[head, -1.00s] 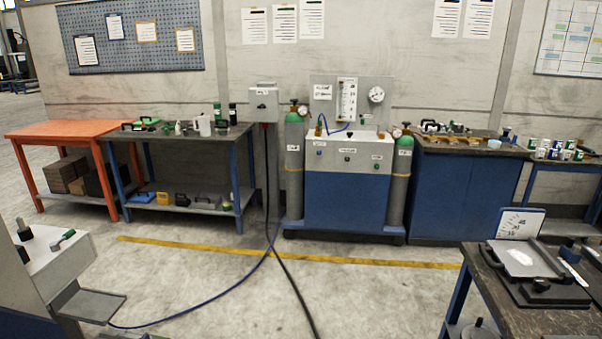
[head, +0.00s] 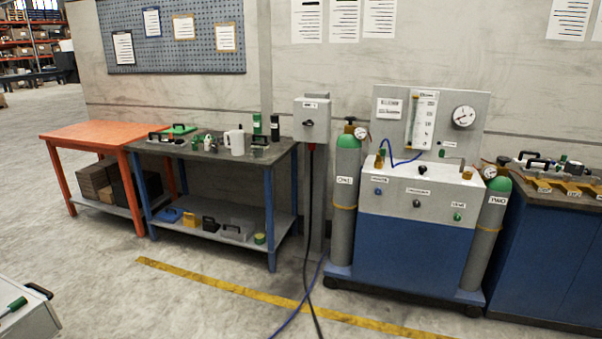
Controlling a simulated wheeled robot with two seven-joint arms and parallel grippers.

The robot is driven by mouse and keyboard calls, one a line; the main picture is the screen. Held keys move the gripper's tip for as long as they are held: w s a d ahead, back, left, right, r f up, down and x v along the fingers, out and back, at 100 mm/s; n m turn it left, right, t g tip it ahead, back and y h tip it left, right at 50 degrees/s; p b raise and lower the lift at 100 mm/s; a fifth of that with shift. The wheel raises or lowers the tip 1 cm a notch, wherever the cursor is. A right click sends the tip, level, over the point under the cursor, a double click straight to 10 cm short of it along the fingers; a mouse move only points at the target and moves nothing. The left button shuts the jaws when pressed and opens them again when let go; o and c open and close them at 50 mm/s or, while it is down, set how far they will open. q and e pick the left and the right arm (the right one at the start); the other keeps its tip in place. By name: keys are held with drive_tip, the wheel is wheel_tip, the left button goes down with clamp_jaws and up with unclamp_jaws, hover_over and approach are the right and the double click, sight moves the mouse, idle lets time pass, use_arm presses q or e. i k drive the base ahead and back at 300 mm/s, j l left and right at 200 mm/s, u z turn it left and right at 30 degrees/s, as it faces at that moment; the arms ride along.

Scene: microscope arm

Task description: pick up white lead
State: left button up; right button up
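I cannot make out a white lead in the head view. A blue hose (head: 402,160) loops on top of the gas cabinet. A black cable (head: 308,215) hangs from the grey switch box (head: 312,120) down to the floor, and a blue hose (head: 296,315) runs along the floor beside it. The dark-topped workbench (head: 215,150) holds small items too small to name surely, among them a white jug (head: 235,141). Neither of my grippers shows in the head view.
The blue gas cabinet (head: 410,255) stands between two green-topped cylinders, at left (head: 346,190) and right (head: 490,230). An orange table (head: 95,132) is at left, a blue bench (head: 550,260) at right. A white-topped unit (head: 25,310) is at lower left. The floor in front is mostly clear.

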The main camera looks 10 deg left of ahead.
sight(207, 142)
drive_tip(key=i+u, duration=0.2)
drive_tip(key=i, duration=0.45)
drive_tip(key=i+u, duration=0.25)
drive_tip(key=i, duration=0.4)
drive_tip(key=i+l+u, duration=0.2)
drive_tip(key=i, duration=0.45)
drive_tip(key=i+l+u, duration=0.1)
drive_tip(key=i+u, duration=0.15)
drive_tip(key=i, duration=0.15)
drive_tip(key=i+l+u, duration=0.2)
drive_tip(key=i, duration=0.25)
